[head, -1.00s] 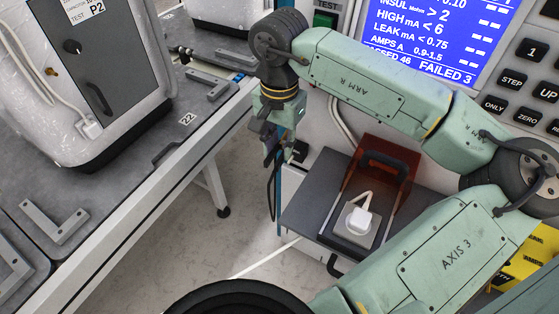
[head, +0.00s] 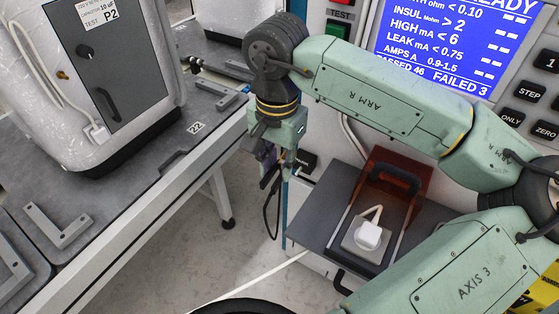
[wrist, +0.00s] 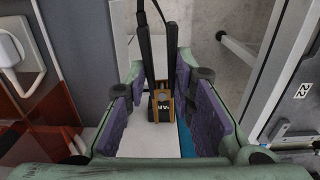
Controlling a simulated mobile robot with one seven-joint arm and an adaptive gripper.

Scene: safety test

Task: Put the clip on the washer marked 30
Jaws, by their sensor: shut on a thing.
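My gripper (head: 275,170) hangs at the left side of the tester. The wrist view shows its purple-padded fingers (wrist: 160,78) closed around the clip (wrist: 148,55), which has two long black handles and brass-coloured jaws. The clip's jaws are over or at a small black block with upside-down lettering, which looks like PARK; I cannot tell whether they touch it. A dark cable loops down beside the gripper in the head view. No marking 30 is readable. A white appliance labelled P2 (head: 150,110) stands on the left bench; part of another white one shows behind it.
The bench (head: 120,200) carries metal angle stops and a 22 label (head: 196,127). The tester has a blue screen (head: 450,45) reading FAILED 3. A white plug (head: 369,237) sits in its socket under a raised red cover (head: 415,185). Floor shows between bench and tester.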

